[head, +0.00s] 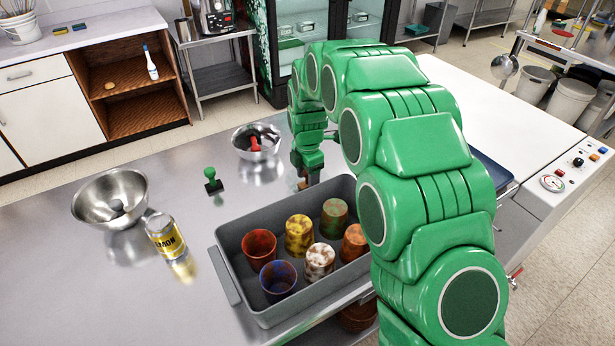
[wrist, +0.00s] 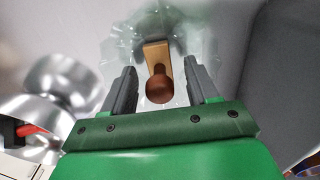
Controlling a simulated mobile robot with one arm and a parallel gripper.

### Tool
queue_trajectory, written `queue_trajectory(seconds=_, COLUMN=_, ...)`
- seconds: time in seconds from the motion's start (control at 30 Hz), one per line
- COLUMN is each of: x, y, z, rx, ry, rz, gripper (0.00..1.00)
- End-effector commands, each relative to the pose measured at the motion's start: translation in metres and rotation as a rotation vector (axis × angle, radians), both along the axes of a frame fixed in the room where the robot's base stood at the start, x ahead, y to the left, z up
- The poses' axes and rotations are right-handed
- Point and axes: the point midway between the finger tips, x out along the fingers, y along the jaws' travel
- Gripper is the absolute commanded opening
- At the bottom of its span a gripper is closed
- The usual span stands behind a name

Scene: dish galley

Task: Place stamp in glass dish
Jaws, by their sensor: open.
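A stamp with a round brown knob and a tan block (wrist: 157,55) is between the fingers of my gripper (wrist: 160,68) in the wrist view. My gripper is open, with a gap on each side of the stamp. Clear glass of a dish (wrist: 113,48) shows around and behind the stamp, which appears to be within its outline. I cannot tell exactly how the stamp rests. In the head view my gripper (head: 308,182) is low over the steel counter behind the grey bin; only a bit of brown shows there, and the dish is not clear.
A grey bin (head: 232,290) with several coloured cups stands in front of my gripper. A metal bowl (head: 270,152) holding a red item is behind it.

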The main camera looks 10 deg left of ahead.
Motion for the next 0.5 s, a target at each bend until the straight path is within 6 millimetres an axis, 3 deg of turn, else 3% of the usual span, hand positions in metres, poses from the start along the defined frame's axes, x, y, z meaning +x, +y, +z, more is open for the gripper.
queue_trajectory(seconds=0.5, x=0.001, y=0.001, z=0.057, rx=0.002, ry=-0.004, rz=0.0, gripper=0.59)
